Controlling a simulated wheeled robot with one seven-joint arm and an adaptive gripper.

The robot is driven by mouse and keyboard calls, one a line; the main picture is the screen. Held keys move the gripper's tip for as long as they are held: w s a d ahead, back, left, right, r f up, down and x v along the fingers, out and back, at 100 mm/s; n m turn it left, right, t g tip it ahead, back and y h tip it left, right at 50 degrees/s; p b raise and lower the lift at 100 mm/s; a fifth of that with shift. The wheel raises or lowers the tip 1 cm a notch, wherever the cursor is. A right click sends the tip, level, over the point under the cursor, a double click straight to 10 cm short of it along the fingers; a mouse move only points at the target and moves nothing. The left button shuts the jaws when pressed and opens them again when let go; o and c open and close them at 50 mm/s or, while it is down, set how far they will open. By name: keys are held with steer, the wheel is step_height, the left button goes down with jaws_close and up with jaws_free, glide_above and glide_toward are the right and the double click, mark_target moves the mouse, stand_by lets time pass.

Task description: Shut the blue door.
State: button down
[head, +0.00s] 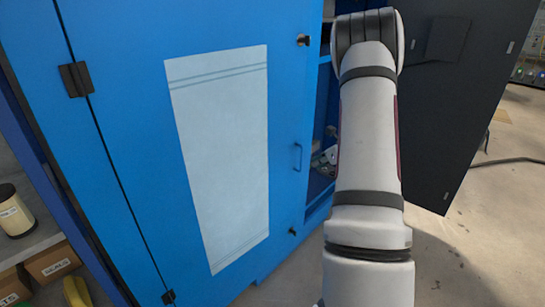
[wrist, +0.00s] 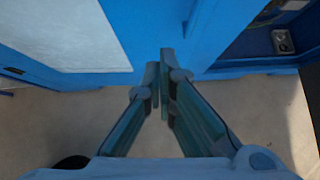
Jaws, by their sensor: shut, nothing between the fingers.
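A blue door (head: 135,130) with a pale rectangular panel fills the left of the head view. Its hinges are on its left side, and a small blue handle (head: 297,157) is near its right edge. To its right the blue cabinet is open, and a dark grey door-like panel (head: 455,90) stands swung out beyond my arm; its outer face is hidden. In the wrist view my gripper (wrist: 160,75) is shut and empty, its fingertips over the blue door's lower edge (wrist: 150,30); I cannot tell whether they touch.
The cabinet's opening (head: 322,130) shows shelves and small parts. A cable (head: 505,161) lies on the floor at right. Cardboard boxes (head: 52,262) and a cream canister (head: 14,212) stand at lower left. Concrete floor (head: 470,240) is clear at lower right.

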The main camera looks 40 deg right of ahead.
steer(key=shift+w+a+r+b+x, duration=0.1)
steer(key=shift+w+r+b+x, duration=0.2)
steer(key=shift+x, duration=1.9)
steer(key=shift+w+a+r+b+x, duration=0.15)
steer(key=shift+w+r+x, duration=0.25)
steer(key=shift+x, duration=1.75)
steer(key=shift+w+a+r+b+x, duration=0.1)
steer(key=shift+w+r+b+x, duration=0.25)
steer(key=shift+x, duration=1.85)
